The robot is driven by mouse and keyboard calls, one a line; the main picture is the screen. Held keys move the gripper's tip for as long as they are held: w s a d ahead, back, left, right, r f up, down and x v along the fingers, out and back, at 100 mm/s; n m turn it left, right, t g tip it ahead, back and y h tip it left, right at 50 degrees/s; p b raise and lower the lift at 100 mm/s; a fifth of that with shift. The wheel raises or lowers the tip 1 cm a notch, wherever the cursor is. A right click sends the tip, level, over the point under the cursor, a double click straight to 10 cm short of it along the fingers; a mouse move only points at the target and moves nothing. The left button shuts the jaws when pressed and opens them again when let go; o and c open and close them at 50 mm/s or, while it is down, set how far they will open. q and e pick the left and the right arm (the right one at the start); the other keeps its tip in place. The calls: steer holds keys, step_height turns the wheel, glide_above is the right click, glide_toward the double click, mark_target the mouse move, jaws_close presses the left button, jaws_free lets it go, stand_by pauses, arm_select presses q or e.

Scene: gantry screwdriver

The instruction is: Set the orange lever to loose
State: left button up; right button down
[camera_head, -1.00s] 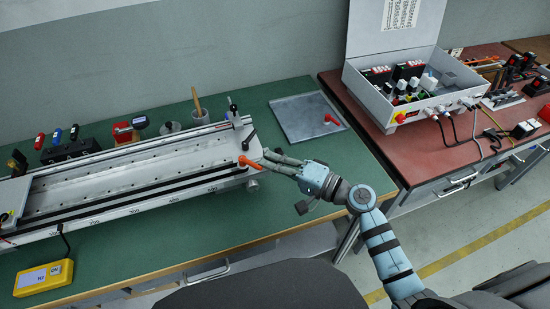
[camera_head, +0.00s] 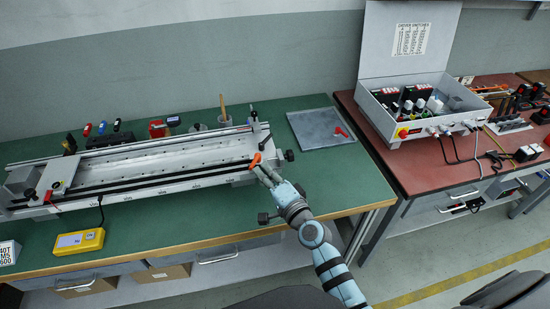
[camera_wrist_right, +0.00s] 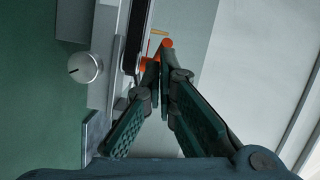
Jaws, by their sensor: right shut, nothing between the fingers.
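The orange lever (camera_head: 255,160) sits at the right end of the long metal gantry rail on the green bench. In the head view it points up and to the right. My right gripper (camera_head: 261,171) is shut and empty, with its fingertips right beside the lever, at its lower right. In the right wrist view the lever (camera_wrist_right: 166,43) shows just beyond the fingertips (camera_wrist_right: 165,66), which partly hide it. Whether they touch it I cannot tell. My left gripper is not in view.
A round knob (camera_wrist_right: 86,68) is left of the fingers in the wrist view. A grey tray (camera_head: 310,128) with a red item lies behind the rail's right end. A yellow meter (camera_head: 78,241) is at the front left. An open control box (camera_head: 410,108) stands on the red bench.

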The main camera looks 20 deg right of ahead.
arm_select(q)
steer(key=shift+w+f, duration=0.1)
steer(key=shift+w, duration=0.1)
arm_select(e)
steer(key=shift+a, duration=0.8)
steer(key=shift+w+a, duration=0.1)
steer(key=shift+w, duration=0.05)
steer(key=v, duration=1.2)
